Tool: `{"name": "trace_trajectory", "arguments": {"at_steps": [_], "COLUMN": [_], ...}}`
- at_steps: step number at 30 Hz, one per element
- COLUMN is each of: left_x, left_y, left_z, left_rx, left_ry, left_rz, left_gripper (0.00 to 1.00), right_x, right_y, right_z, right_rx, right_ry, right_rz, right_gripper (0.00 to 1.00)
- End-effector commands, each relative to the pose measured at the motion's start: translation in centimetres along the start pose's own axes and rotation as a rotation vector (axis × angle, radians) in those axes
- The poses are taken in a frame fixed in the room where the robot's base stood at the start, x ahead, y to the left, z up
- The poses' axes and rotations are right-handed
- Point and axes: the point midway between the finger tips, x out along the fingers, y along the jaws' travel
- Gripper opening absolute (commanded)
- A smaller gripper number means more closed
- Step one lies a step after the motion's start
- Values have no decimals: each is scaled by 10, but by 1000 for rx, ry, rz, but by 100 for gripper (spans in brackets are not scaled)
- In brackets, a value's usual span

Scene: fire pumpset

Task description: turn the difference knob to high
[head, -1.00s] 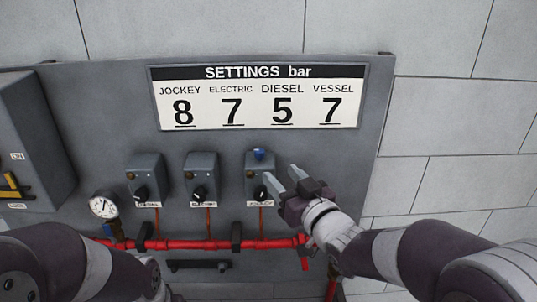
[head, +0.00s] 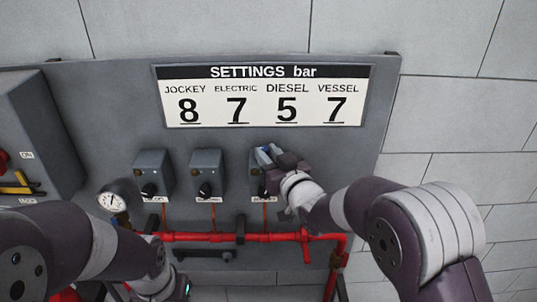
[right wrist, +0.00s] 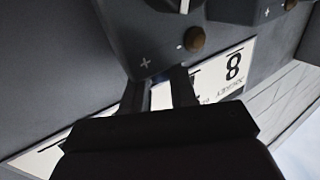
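Three grey switch boxes hang on the panel, each with a black pointer knob on its front. The right box (head: 257,169) has a blue top knob (head: 263,156), partly hidden by my right gripper (head: 268,150). My right gripper's fingers are at this blue knob, apart from each other; contact is unclear. In the right wrist view the fingers (right wrist: 158,92) stand apart at the box's edge, with a bluish patch between them. Plus and minus marks and a brown knob (right wrist: 195,40) show on the box face. No readable label names the difference knob.
The settings sign (head: 265,95) is above the boxes. A red pipe (head: 215,237) runs below them, with a gauge (head: 111,201) at left. A larger grey cabinet (head: 35,130) stands out at far left. The wall at right is clear.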

Motion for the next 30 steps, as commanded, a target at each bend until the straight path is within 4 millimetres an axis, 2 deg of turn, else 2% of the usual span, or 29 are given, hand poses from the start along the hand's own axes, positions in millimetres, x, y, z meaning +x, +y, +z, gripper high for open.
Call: {"name": "trace_trajectory", "arguments": {"at_steps": [12, 19, 20, 21, 22, 30], "left_x": [9, 8, 8, 8, 8, 9], "left_y": [0, 0, 0, 0, 0, 0], "left_z": [1, 1, 1, 1, 1, 1], "left_rx": [0, 0, 0, 0, 0, 0], "left_ry": [0, 0, 0, 0, 0, 0], "left_rz": [0, 0, 0, 0, 0, 0], "left_gripper": [43, 43, 43, 43, 43, 43], "right_x": [0, 0, 0, 0, 0, 0], "right_y": [3, 3, 3, 3, 3, 3], "right_z": [-2, -2, -2, -2, -2, -1], "right_rx": [0, 0, 0, 0, 0, 0], "right_ry": [0, -1, -1, -1, -1, -3], "right_rz": [-125, -127, -127, -127, -127, -127], "right_gripper": [0, 0, 30, 43, 52, 52]}}
